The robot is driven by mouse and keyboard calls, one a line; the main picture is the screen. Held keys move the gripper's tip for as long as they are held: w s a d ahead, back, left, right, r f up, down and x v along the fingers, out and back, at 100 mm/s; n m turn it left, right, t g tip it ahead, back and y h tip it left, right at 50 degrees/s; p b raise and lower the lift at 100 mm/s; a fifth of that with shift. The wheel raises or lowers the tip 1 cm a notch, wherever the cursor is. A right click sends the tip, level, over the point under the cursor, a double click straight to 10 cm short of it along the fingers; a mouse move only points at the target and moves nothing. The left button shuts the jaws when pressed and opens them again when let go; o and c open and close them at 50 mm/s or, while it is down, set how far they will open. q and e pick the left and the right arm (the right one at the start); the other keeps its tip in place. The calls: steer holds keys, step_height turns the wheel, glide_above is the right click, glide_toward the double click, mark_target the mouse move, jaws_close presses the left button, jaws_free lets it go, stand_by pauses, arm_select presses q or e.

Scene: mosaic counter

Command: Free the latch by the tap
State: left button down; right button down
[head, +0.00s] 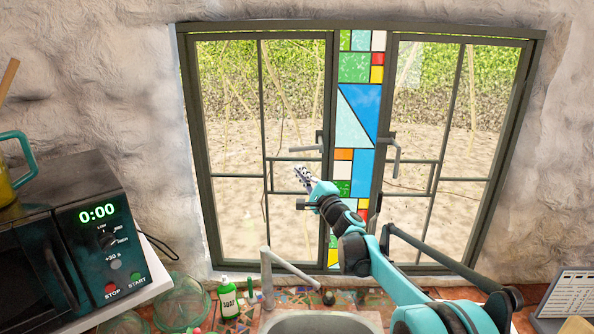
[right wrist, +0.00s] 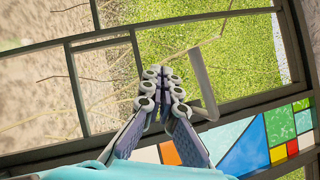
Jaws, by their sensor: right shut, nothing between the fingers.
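Two window latches show in the head view, on either side of the coloured glass strip. The left one (head: 320,143), on the left casement, stands above the tap (head: 267,272); its lever points left. The right one (head: 391,147) is on the right casement. My right gripper (head: 302,175) is shut and empty, just below the left latch's lever, in front of the left pane. In the right wrist view the shut fingers (right wrist: 160,75) lie beside a grey latch lever (right wrist: 203,85); whether they touch it I cannot tell. My left gripper is not in view.
The sink (head: 325,322) lies below the window. A green soap bottle (head: 228,298) and green glass bowls (head: 182,303) stand left of the tap. A microwave (head: 65,240) is at far left. A calendar-like stand (head: 570,295) is at lower right.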

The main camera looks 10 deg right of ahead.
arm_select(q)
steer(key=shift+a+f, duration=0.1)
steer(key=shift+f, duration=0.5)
arm_select(e)
steer(key=s+a+f, duration=0.1)
steer(key=s+f, duration=0.4)
steer(key=s, duration=0.3)
steer(key=shift+s+a+f, duration=0.15)
steer(key=shift+s+f, duration=0.05)
